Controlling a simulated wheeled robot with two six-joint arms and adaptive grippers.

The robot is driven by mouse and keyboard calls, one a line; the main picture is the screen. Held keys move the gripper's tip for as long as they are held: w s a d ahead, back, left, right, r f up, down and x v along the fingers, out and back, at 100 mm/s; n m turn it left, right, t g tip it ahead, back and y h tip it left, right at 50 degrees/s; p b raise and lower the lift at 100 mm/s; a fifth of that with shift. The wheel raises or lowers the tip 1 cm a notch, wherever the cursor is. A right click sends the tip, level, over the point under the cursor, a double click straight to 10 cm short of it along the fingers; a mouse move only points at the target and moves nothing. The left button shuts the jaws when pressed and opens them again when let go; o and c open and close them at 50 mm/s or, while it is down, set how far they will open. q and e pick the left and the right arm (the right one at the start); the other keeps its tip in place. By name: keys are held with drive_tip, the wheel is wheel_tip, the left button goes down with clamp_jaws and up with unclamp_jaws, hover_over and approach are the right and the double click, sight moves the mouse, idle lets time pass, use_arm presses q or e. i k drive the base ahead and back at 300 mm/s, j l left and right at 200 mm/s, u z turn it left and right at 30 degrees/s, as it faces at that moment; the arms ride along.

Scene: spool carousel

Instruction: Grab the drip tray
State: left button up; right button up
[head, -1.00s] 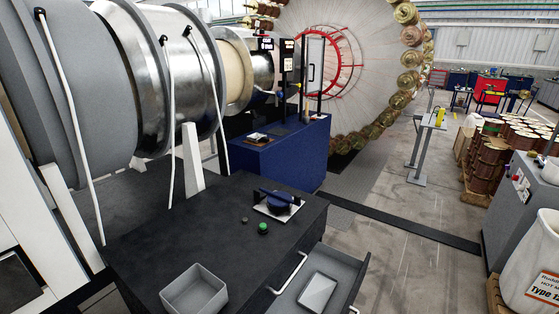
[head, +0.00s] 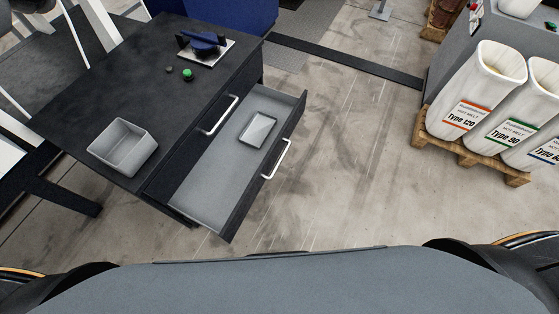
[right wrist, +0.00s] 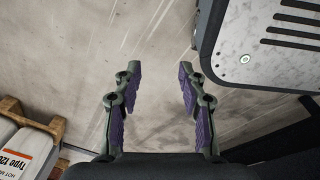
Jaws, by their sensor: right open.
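A small shallow metallic tray (head: 258,129), which looks like the drip tray, lies flat inside an open drawer (head: 203,190) of the dark workbench (head: 95,84). A deeper grey open bin (head: 122,147) stands on the bench top near its front left. My right gripper (right wrist: 156,76) is open and empty in the right wrist view, with bare floor beyond its fingers. Neither gripper shows in the head view.
A closed drawer handle (head: 217,115) sits left of the open drawer's handle (head: 276,159). A blue-handled device (head: 205,41) and a green button (head: 187,74) are on the bench. White sacks (head: 477,96) stand on a pallet (head: 470,158) at right. Floor between is clear.

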sight(256, 134)
drive_tip(key=i+l, duration=0.2)
drive_tip(key=l, duration=0.15)
drive_tip(key=i+l, duration=0.15)
drive_tip(key=l, duration=0.15)
drive_tip(key=i+l+u, duration=0.1)
drive_tip(key=l, duration=0.25)
drive_tip(key=i+l, duration=0.4)
drive_tip(key=l, duration=0.3)
drive_tip(key=u, duration=1.85)
